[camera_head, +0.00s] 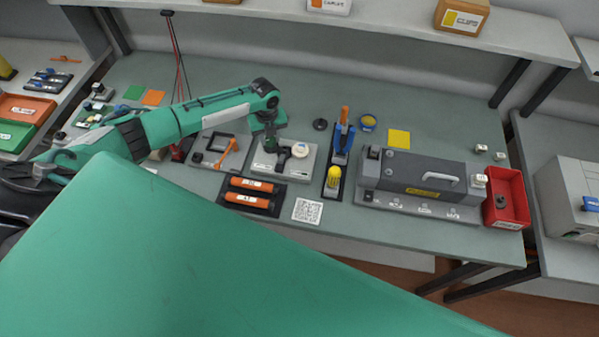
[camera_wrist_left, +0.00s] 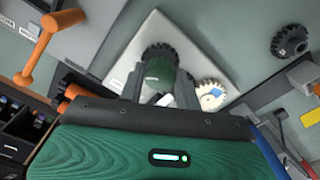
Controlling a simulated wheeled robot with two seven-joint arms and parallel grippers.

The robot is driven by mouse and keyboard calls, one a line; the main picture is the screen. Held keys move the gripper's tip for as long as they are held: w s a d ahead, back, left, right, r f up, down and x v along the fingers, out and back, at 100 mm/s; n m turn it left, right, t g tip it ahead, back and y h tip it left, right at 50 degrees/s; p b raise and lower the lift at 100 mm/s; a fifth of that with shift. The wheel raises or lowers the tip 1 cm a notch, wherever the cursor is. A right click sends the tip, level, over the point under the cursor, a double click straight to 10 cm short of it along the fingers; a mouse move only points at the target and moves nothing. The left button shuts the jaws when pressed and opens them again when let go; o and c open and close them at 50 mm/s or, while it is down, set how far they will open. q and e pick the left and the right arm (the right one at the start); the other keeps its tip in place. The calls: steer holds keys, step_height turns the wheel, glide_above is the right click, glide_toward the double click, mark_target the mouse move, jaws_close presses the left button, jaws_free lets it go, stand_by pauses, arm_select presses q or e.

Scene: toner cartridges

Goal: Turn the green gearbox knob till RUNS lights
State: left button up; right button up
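The green knob (camera_wrist_left: 160,76) sits on a dark gear on the light grey gearbox plate (camera_wrist_left: 114,78). In the head view the gearbox plate (camera_head: 262,171) lies mid-bench, and my gripper hides most of the knob. My left gripper (camera_wrist_left: 161,84) is over the plate, one finger on each side of the knob, seemingly closed against it. In the head view the left gripper (camera_head: 271,138) points down at the knob. A cream gear (camera_wrist_left: 210,95) is beside the knob, to its right. I see no lit RUNS sign; the plate's small labels are unreadable. My right gripper is not in view.
Two orange cartridges (camera_head: 250,198) lie in front of the plate. A grey tray with an orange handle (camera_head: 229,150) is left, a blue tool (camera_head: 343,137) right. A loose dark gear (camera_head: 320,124) lies behind. Farther right are a grey machine (camera_head: 420,180) and a red bin (camera_head: 506,198).

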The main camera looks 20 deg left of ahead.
arm_select(q)
steer(key=shift+c, duration=1.2)
steer(key=shift+f+m+b, duration=0.1)
steer(key=shift+m+b, duration=0.5)
steer(key=shift+m, duration=0.5)
steer(key=m+b, duration=0.1)
steer(key=m, duration=0.2)
steer(key=shift+m+b, duration=0.3)
steer(key=shift+m, duration=0.6)
steer(key=m+b, duration=0.1)
steer(key=m, duration=0.1)
steer(key=shift+m, duration=0.3)
steer(key=m+b, duration=0.1)
steer(key=m, duration=0.2)
steer(key=shift+m+b, duration=0.6)
steer(key=shift+b, duration=1.35)
steer(key=shift+r, duration=0.2)
steer(key=o, duration=0.8)
